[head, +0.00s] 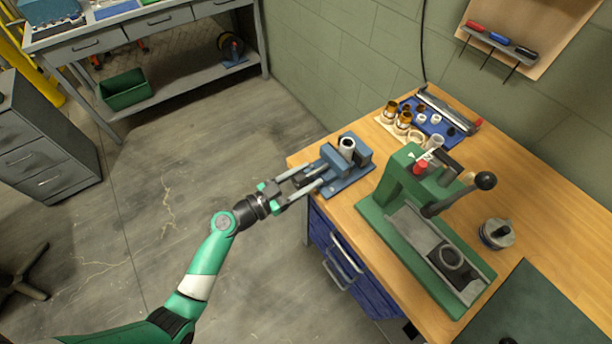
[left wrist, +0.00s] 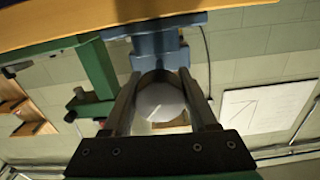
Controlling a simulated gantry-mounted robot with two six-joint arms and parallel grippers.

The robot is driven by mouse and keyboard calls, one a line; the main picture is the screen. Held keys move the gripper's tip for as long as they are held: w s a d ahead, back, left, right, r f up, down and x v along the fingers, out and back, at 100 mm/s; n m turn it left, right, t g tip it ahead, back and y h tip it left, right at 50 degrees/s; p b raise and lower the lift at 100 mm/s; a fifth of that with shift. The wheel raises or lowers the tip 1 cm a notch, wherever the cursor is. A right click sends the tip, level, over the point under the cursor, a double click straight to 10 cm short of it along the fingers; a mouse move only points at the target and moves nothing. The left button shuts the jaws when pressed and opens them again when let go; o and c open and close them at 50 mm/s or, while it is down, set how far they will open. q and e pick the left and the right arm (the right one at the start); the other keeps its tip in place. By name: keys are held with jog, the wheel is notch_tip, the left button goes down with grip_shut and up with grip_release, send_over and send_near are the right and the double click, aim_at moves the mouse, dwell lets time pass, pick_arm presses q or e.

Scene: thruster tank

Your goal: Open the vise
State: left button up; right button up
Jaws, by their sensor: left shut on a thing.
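The blue vise (head: 352,172) is fixed at the near-left corner of the wooden workbench. A grey cylindrical part with a dark opening (head: 347,144) stands upright at its jaws; I cannot tell how tightly they hold it. My left gripper (head: 312,178) reaches in from the left at the vise's front end. In the left wrist view its two fingers lie on either side of a round, pale vise knob (left wrist: 160,102), shut on it. The blue vise body (left wrist: 158,48) shows behind the knob. My right gripper is not in view.
A green arbor press (head: 405,205) with a black-knobbed lever stands right of the vise. Behind are a blue tray (head: 432,124) of small parts and several brass-coloured cylinders. A round metal piece (head: 496,234) and dark mat (head: 530,305) lie farther right. Left of the bench is open floor.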

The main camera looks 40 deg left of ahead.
pick_arm(q)
jog(key=shift+n, duration=0.4)
